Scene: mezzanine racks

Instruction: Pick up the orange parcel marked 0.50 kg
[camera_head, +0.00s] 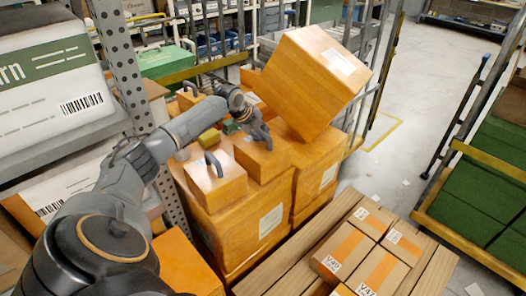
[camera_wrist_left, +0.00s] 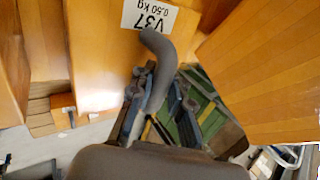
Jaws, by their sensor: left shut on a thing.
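The orange parcel (camera_head: 262,161) is a small box among larger orange boxes in the head view. In the left wrist view the parcel (camera_wrist_left: 97,65) bears a white label (camera_wrist_left: 149,16) reading V37 and 0,50 kg, upside down. A grey curved handle (camera_wrist_left: 156,48) stands out from it. My left gripper (camera_head: 261,138) is over the parcel, its fingers shut around the handle; in the left wrist view the gripper (camera_wrist_left: 152,100) hides the handle's lower end. I cannot tell whether the parcel touches the box below. My right gripper is not in view.
A similar small orange parcel with a grey handle (camera_head: 216,184) stands close by on the left. A large tilted orange box (camera_head: 312,85) rises just behind on the right. A perforated rack post (camera_head: 122,60) is near my arm. Brown cartons (camera_head: 343,248) lie on slats in front.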

